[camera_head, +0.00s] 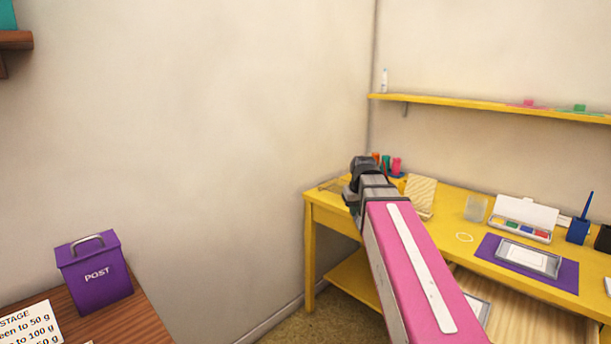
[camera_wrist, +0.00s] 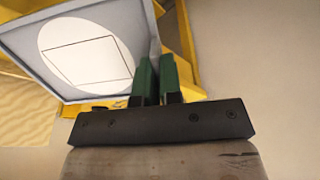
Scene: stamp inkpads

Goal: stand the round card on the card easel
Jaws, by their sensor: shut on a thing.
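The round card (camera_wrist: 58,80), a grey panel with a white disc and a black rectangular outline on it, fills the upper left of the wrist view. Its right edge runs to the green fingers of my gripper (camera_wrist: 158,85), which are close together and shut on it. In the head view my gripper (camera_head: 355,187) is over the left end of the yellow desk. My arm hides the card there. A leaning cream patterned board (camera_head: 420,194) stands right of the gripper; I cannot tell if it is the card easel.
The yellow desk (camera_head: 455,205) holds a glass (camera_head: 475,208), a paint box (camera_head: 525,215), a blue brush pot (camera_head: 580,230) and a purple mat (camera_head: 485,247) with a framed panel (camera_head: 530,257). A drawer (camera_head: 535,318) stands open in front. A wall rises behind the gripper.

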